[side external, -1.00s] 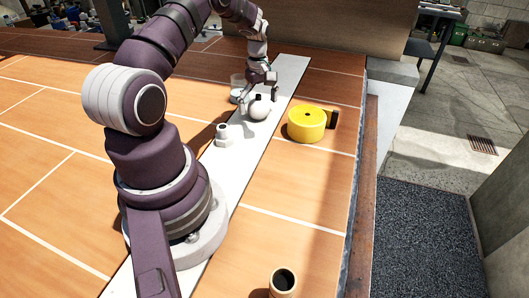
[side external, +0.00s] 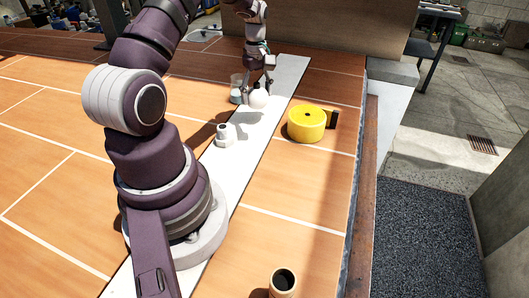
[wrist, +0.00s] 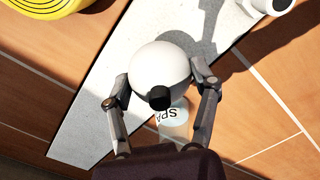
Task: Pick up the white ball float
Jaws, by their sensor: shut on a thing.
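The white ball float (side external: 258,99) is round, with a black stub that shows in the wrist view. My gripper (side external: 258,86) is shut on it and holds it above the pale strip. In the wrist view the two fingers of my gripper (wrist: 160,80) press on opposite sides of the white ball float (wrist: 160,68), and the black stub faces the camera. The ball's shadow falls on the strip apart from it.
A yellow tape reel (side external: 306,124) lies to the right of the strip. A white hexagonal fitting (side external: 225,135) stands on the pale strip (side external: 240,165). An open-topped cup (side external: 283,283) stands at the front.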

